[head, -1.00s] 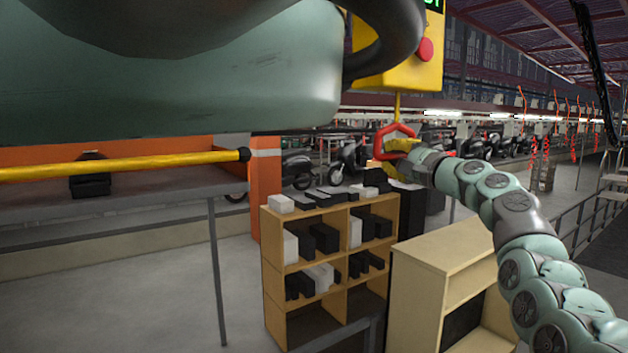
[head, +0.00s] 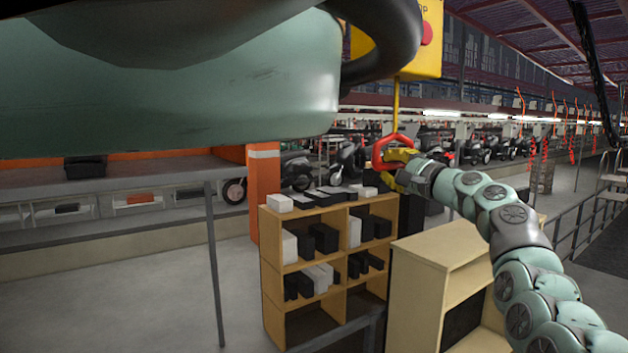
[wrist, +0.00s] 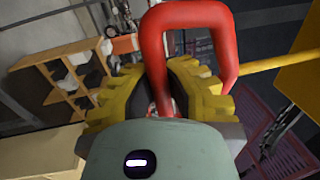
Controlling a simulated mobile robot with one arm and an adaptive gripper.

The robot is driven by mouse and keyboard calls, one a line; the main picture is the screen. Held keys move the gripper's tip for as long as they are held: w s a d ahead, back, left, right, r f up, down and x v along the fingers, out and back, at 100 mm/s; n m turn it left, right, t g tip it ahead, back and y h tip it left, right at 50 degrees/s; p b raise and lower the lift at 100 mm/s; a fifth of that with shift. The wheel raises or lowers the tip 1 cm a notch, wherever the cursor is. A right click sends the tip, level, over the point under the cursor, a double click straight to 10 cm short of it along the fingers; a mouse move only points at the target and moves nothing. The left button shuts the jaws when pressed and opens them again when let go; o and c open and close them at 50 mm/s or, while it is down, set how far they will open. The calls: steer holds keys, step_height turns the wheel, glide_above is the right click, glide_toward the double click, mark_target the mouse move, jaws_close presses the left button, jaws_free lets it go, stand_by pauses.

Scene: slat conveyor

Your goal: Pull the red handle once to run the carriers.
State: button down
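The red handle (head: 381,152) is a closed loop hanging below a yellow control box (head: 408,55) on a thin yellow rod. My gripper (head: 396,164) has yellow fingers and reaches it from the right, at the end of my teal arm. In the wrist view the handle (wrist: 228,45) is large and close. One side of its loop runs down between the two fingers of my gripper (wrist: 165,92), which are closed around it. The lower part of the loop is hidden by the fingers and my gripper's body.
A wooden shelf (head: 300,228) with black and white boxes stands below the handle, beside an emptier pale cabinet (head: 440,252). An orange post (head: 263,195) and a grey bench stand at left. A railing runs along the right. Scooters stand far behind.

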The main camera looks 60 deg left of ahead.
steer(key=shift+f, duration=0.65)
steer(key=shift+w, duration=0.1)
steer(key=shift+d+r+p, duration=0.1)
steer(key=shift+r+p, duration=1.75)
steer(key=shift+r, duration=1.2)
steer(key=c, duration=0.9)
jaws_free()
steer(key=shift+f, duration=0.1)
steer(key=shift+c, duration=0.2)
steer(key=d+f, duration=0.1)
steer(key=d, duration=0.8)
steer(key=shift+s+f, duration=0.15)
steer(key=shift+s, duration=0.05)
